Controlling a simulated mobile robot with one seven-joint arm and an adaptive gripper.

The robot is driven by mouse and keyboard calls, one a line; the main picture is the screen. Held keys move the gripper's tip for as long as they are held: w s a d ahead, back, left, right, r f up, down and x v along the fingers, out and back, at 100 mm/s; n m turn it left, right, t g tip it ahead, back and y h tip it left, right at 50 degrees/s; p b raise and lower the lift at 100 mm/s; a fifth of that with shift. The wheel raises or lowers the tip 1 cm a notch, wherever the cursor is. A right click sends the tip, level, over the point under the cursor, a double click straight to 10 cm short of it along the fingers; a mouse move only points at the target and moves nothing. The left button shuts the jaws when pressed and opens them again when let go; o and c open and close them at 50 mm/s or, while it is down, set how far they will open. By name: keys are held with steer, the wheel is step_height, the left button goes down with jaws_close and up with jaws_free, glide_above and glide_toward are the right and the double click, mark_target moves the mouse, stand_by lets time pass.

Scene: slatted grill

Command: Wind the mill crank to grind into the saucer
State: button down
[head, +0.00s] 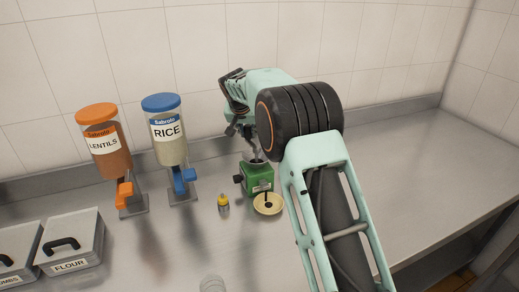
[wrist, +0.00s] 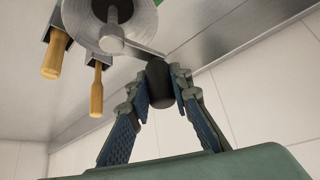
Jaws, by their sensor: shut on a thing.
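The green mill (head: 260,178) stands on the steel counter, with a metal hopper (wrist: 110,22) on top. A crank arm runs from the hopper's hub to a dark knob (wrist: 158,85). My gripper (head: 240,128) is above the mill, and in the wrist view its two fingers (wrist: 160,88) are closed around the knob from both sides. The cream saucer (head: 279,208) sits on the counter at the mill's front. Something dark shows over its middle; I cannot tell what it is. In the head view my arm and gripper hide the knob.
A lentils dispenser (head: 104,140) and a rice dispenser (head: 168,138) stand left of the mill. A small yellow-capped bottle (head: 223,204) is close by. A flour bin (head: 72,243) is front left. Two wooden handles (wrist: 97,90) show in the wrist view. The right counter is clear.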

steer(key=shift+w+d+f, duration=0.15)
steer(key=shift+d+f, duration=0.1)
steer(key=shift+d, duration=0.45)
